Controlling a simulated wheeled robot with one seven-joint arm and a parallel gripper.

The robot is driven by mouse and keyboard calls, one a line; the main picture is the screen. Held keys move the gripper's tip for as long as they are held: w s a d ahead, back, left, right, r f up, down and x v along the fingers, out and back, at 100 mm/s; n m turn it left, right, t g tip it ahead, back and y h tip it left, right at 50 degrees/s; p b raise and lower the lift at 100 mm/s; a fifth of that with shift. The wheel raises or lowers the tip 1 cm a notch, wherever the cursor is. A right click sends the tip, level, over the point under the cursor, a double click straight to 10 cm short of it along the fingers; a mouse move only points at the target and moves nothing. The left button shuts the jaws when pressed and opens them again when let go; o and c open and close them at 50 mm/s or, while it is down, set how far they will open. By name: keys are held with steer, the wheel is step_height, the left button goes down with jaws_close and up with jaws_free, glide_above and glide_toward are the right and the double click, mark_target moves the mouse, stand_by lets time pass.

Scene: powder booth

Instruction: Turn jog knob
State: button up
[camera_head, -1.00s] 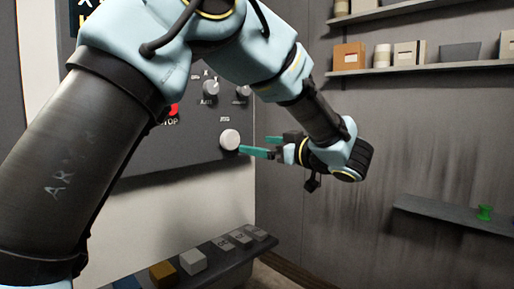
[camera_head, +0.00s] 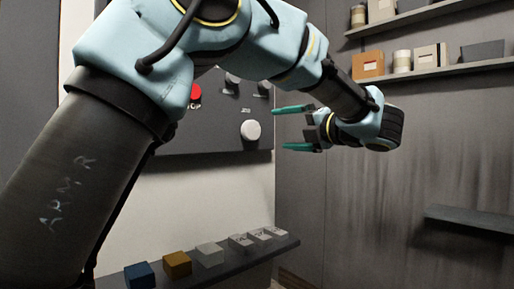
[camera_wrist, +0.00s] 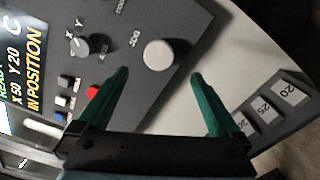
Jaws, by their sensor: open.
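The jog knob (camera_head: 250,130) is a round, pale knob on the dark control panel (camera_head: 205,135) in the head view. In the wrist view the jog knob (camera_wrist: 158,54) sits ahead of the fingertips, roughly midway between them, with its label beside it. My gripper (camera_head: 284,128) is to the right of the knob in the head view, its two teal fingers spread apart and pointing at the panel. In the wrist view my gripper (camera_wrist: 160,76) is open and empty, and the knob looks clear of both fingers. My arm hides part of the panel.
A red stop button (camera_head: 195,95) and smaller knobs (camera_head: 232,79) are on the same panel. A display (camera_wrist: 22,55) is beside them. Below, a ledge (camera_head: 225,270) carries several blocks, including a blue one (camera_head: 139,275). Shelves (camera_head: 440,70) with boxes line the right wall.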

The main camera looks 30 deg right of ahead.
mark_target(254, 129)
steer(key=w+a+n, duration=0.1)
steer(key=w+n, duration=0.5)
steer(key=w, duration=0.1)
steer(key=w+a+n+b, duration=0.1)
steer(key=w+n, duration=0.2)
steer(key=n, duration=0.1)
steer(key=shift+w+a+r, duration=0.15)
steer(key=shift+a, duration=0.2)
steer(key=c, duration=1.3)
